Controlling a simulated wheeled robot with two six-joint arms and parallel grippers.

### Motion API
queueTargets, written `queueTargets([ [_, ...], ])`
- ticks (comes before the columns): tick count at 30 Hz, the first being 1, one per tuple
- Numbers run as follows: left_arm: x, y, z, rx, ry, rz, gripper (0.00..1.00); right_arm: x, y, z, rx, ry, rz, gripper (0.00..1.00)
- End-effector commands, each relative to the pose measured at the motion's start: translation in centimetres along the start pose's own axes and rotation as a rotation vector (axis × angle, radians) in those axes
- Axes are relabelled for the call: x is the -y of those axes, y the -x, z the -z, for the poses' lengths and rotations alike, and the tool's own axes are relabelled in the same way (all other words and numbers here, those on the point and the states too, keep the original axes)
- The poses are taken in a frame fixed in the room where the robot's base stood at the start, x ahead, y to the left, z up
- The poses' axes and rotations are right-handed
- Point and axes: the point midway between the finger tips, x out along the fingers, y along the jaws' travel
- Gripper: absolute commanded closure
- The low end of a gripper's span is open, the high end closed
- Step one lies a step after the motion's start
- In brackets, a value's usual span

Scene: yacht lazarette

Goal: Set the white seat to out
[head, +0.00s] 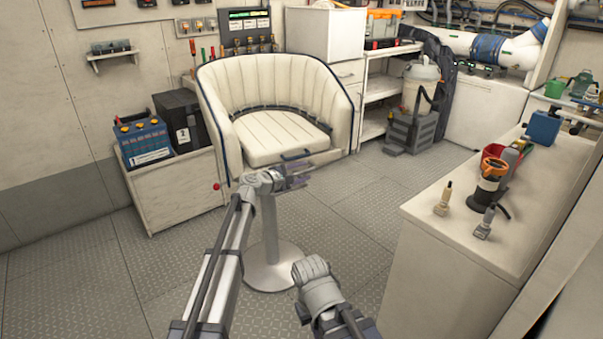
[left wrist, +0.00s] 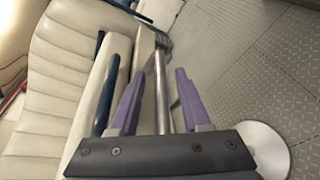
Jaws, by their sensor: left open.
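The white seat (head: 275,135) has a ribbed back and cushion with dark blue piping and stands on a metal pedestal with a round base (head: 272,268). My left gripper (head: 297,180) is open just below and in front of that edge. A metal rod (left wrist: 161,85) shows between the fingers; contact cannot be told. My right gripper does not show.
A low bench with a blue battery (head: 145,140) and black box (head: 182,120) stands left of the seat. A white counter (head: 470,240) with tools is at right. A grey and white canister (head: 415,100) stands behind right. The floor around the pedestal is clear.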

Motion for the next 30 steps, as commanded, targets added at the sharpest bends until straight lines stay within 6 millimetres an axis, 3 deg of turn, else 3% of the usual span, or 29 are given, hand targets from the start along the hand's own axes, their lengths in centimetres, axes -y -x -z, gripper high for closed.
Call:
queueTargets([
  [8, 0.0, 1.3, -0.1, -0.001, 0.000, 0.000, 0.53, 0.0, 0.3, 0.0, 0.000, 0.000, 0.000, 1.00],
  [21, 0.0, 7.6, -0.1, 0.000, 0.001, 0.000, 0.53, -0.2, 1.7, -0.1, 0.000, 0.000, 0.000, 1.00],
  [30, 0.0, 7.8, 0.0, 0.000, 0.000, 0.000, 0.53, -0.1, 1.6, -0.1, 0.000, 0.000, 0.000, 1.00],
])
